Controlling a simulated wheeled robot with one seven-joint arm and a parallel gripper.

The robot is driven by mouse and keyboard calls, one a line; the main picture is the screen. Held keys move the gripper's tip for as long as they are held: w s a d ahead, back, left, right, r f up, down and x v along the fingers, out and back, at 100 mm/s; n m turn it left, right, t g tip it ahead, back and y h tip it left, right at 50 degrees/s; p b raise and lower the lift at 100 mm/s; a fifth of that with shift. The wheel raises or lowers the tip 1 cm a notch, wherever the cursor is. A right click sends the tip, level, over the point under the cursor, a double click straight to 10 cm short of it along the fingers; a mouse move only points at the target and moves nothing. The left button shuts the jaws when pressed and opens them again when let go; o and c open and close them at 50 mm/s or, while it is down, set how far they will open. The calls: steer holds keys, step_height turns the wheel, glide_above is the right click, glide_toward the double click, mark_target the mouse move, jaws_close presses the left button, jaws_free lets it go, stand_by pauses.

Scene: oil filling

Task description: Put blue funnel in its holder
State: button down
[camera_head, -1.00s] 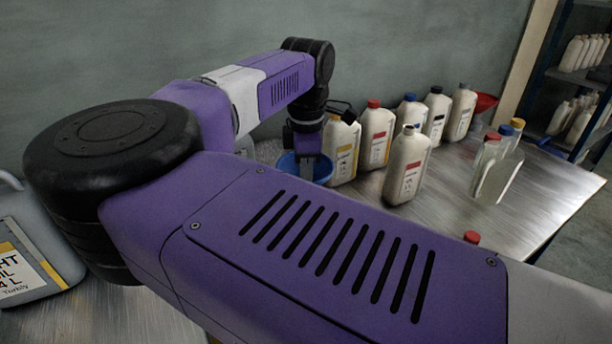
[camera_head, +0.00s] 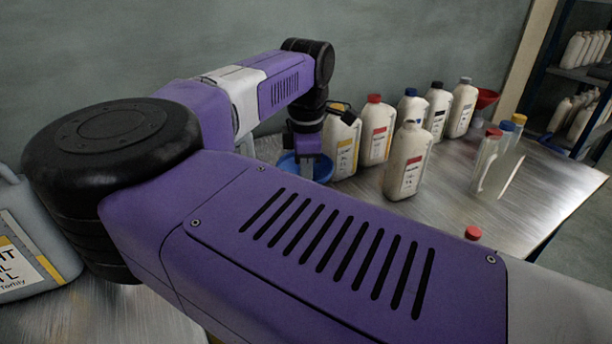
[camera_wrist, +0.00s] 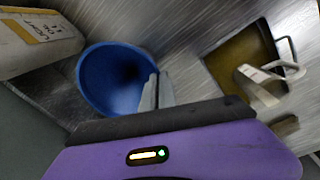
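The blue funnel (camera_head: 289,164) is at the back left of the metal table in the head view, partly covered by my gripper (camera_head: 307,158). In the wrist view the funnel (camera_wrist: 100,75) shows its open bowl toward the camera. My gripper (camera_wrist: 157,90) has one finger inside the bowl and one outside, with the rim pinched between them. The funnel's spout and lower side are hidden, so I cannot tell whether it touches the table. I cannot make out the blue funnel's holder.
Several white bottles (camera_head: 408,162) stand right of the funnel; the yellow-labelled one (camera_head: 343,147) is close beside it. A red funnel (camera_head: 487,98) is at the back right. Clear bottles (camera_head: 490,160) stand near the right edge. A grey canister (camera_head: 35,240) is at left.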

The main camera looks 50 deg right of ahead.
steer(key=shift+f, duration=0.2)
steer(key=c, duration=1.6)
jaws_free()
step_height(320, 180, up, 8)
steer(key=shift+s+a, duration=0.2)
steer(key=shift+a, duration=0.05)
steer(key=shift+f, duration=0.1)
